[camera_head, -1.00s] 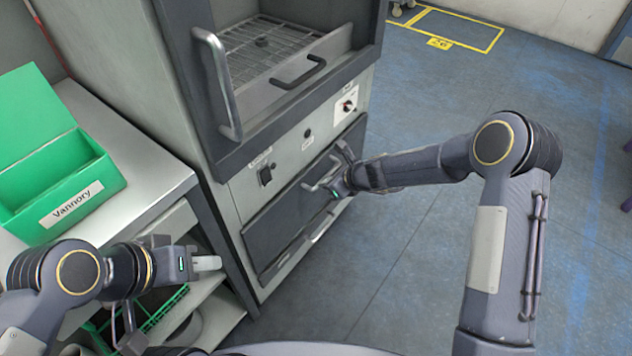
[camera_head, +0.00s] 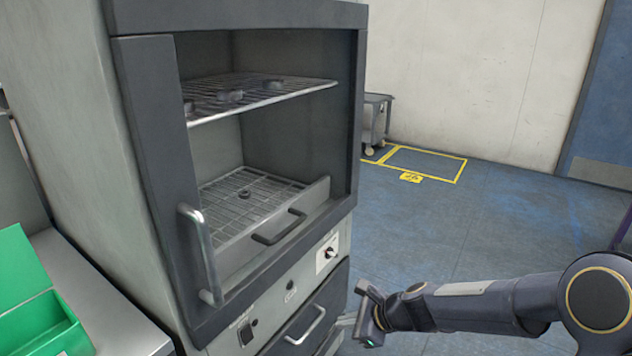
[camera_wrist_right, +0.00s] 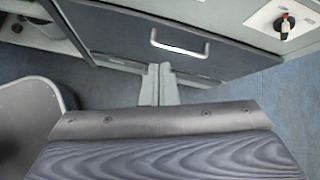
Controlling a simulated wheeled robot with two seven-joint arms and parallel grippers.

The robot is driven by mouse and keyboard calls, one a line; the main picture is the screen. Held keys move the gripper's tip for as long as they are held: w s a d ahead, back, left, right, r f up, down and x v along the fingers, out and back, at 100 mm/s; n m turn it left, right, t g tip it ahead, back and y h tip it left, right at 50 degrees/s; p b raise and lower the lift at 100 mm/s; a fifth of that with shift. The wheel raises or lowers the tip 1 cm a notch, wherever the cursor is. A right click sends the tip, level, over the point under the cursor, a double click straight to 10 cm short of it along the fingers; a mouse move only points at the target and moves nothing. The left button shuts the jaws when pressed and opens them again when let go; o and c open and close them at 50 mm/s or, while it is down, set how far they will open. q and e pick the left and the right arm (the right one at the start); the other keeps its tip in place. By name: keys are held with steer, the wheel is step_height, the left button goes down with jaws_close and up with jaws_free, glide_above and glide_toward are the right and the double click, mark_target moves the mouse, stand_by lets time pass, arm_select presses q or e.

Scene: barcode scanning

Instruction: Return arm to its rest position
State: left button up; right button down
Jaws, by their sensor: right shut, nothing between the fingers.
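My right arm reaches in from the lower right in the head view. Its gripper (camera_head: 350,322) is shut and empty, beside the cabinet's lower front and to the right of the drawer handle (camera_head: 306,326). In the right wrist view the two pale fingers (camera_wrist_right: 158,85) are together, just below the drawer handle (camera_wrist_right: 180,46) in the picture; I see no grip on it. My left arm and gripper are outside the head view.
A tall oven-like cabinet (camera_head: 145,190) has an open chamber with wire racks (camera_head: 260,98) holding small dark parts. A green box (camera_head: 30,300) stands on a bench at left. A small cart (camera_head: 376,120) is farther back. Blue floor (camera_head: 500,230) at right is clear.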

steer(key=s+d+r+n, duration=0.4)
steer(key=s+r+n, duration=0.2)
steer(key=r, duration=0.2)
steer(key=s+d+r+n+h, duration=0.1)
steer(key=s+d+n, duration=0.25)
steer(key=s, duration=0.45)
steer(key=s+d+n+h, duration=0.2)
steer(key=s+d+n, duration=0.1)
steer(key=s+n, duration=0.3)
steer(key=s+d+r+n+h, duration=0.1)
steer(key=s+d+n, duration=0.25)
steer(key=s, duration=0.55)
step_height(320, 180, up, 12)
steer(key=p, duration=1.2)
steer(key=shift+a+r+p, duration=0.2)
steer(key=shift+p, duration=0.15)
steer(key=shift+f, duration=0.1)
